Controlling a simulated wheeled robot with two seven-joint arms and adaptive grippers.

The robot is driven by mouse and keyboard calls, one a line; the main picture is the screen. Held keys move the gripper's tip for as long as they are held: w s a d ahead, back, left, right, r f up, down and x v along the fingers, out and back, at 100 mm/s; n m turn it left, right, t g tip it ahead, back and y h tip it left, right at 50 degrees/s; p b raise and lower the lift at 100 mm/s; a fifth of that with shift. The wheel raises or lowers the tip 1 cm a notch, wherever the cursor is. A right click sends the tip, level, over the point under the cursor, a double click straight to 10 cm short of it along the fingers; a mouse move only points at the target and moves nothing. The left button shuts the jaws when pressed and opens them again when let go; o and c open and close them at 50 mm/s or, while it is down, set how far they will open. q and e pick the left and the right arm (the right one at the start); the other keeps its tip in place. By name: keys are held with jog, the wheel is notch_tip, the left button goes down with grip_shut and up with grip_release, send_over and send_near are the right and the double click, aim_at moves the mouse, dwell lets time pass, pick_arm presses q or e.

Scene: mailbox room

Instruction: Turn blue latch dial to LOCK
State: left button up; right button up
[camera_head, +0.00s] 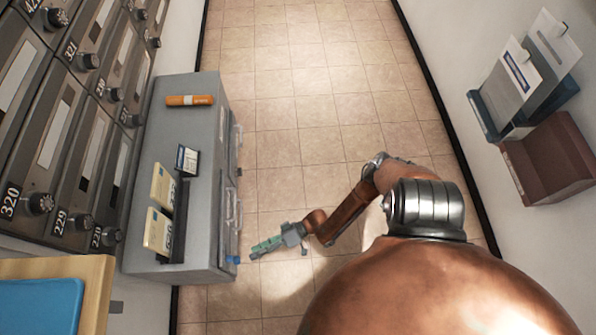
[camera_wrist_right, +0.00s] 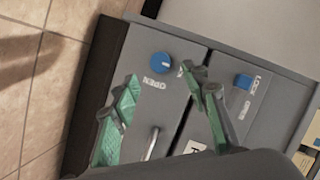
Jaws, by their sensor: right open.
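A round blue dial (camera_wrist_right: 161,63) with a pale mark sits on a grey cabinet front in the right wrist view. The word OPEN is printed beside it, upside down; any other lettering there is hidden by a finger. A squarer blue knob (camera_wrist_right: 243,81) is on the neighbouring panel, labelled LOCK and OPEN. My right gripper (camera_wrist_right: 160,79) has its green fingers spread, with the round dial showing between the tips and contact unclear. In the head view, my right gripper (camera_head: 255,252) is just right of a blue piece (camera_head: 232,260) on the cabinet front. My left gripper is not in view.
The grey cabinet (camera_head: 200,140) has bar handles along its front and an orange tube (camera_head: 190,100) and card holder (camera_head: 181,205) on top. Mailboxes (camera_head: 60,120) line the left wall. A wall rack (camera_head: 550,160) is at right. Tiled floor (camera_head: 300,90) is clear.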

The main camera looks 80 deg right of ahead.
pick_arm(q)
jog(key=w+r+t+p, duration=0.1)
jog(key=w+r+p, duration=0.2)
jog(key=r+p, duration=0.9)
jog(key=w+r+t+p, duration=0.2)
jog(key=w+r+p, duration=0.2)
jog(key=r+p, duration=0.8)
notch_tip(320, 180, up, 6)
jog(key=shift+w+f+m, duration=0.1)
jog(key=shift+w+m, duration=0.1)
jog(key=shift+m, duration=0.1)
pick_arm(e)
jog(key=s+d+n+g+h, duration=0.1)
jog(key=s+d, duration=0.3)
jog(key=s, duration=0.4)
jog(key=s+d+r+n+g+h, duration=0.1)
jog(key=s+d+n+g+h, duration=0.1)
jog(key=s, duration=0.6)
jog(key=s+d+r+n+g+h, duration=0.1)
jog(key=s+d+g+h, duration=0.2)
jog(key=s+d+h, duration=0.2)
jog(key=s+d, duration=0.2)
jog(key=s, duration=0.2)
jog(key=shift+d+r, duration=0.25)
